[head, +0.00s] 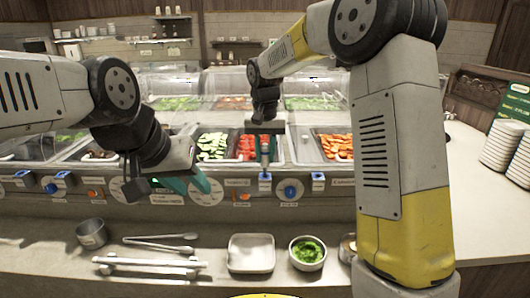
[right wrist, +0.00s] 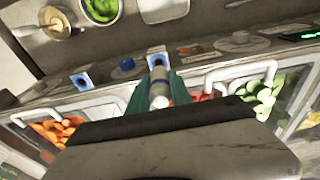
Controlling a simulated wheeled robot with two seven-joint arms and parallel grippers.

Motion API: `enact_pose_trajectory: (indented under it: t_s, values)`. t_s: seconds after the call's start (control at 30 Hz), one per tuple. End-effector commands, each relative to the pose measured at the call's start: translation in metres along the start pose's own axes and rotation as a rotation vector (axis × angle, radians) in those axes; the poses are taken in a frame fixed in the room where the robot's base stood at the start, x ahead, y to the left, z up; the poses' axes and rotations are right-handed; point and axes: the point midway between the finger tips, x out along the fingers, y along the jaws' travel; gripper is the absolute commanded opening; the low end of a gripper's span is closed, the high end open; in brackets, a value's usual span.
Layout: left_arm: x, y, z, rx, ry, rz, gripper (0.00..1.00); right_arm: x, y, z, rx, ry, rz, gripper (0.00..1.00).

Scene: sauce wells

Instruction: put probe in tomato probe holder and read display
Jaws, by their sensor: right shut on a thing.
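My right gripper (head: 265,158) is over the front edge of the sauce well with red tomato pieces (head: 251,147). It is shut on the probe, a pale grey cylinder with a blue part (right wrist: 159,92), between teal fingers in the right wrist view. A blue-framed holder (head: 265,177) on the front panel is just below the gripper; it also shows in the right wrist view (right wrist: 157,60). I cannot tell whether the probe touches it. My left gripper (head: 198,184) hangs before the panel at left, teal fingers partly hidden. A display with green marks (right wrist: 311,36) is at the wrist view's edge.
Wells of cucumber (head: 212,147) and carrot (head: 337,146) flank the tomato. Another blue holder (head: 318,180) and a blue knob (head: 290,191) are on the panel.

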Motion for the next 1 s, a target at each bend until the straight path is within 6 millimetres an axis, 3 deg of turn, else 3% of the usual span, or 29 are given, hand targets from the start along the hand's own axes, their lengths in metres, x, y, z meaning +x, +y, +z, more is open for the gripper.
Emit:
enact_pose_trajectory:
  t_s: [1.0]
  values:
    - [0.000, 0.000, 0.000, 0.000, 0.000, 0.000, 0.36, 0.015, 0.000, 0.002, 0.000, -0.001, 0.001, 0.00]
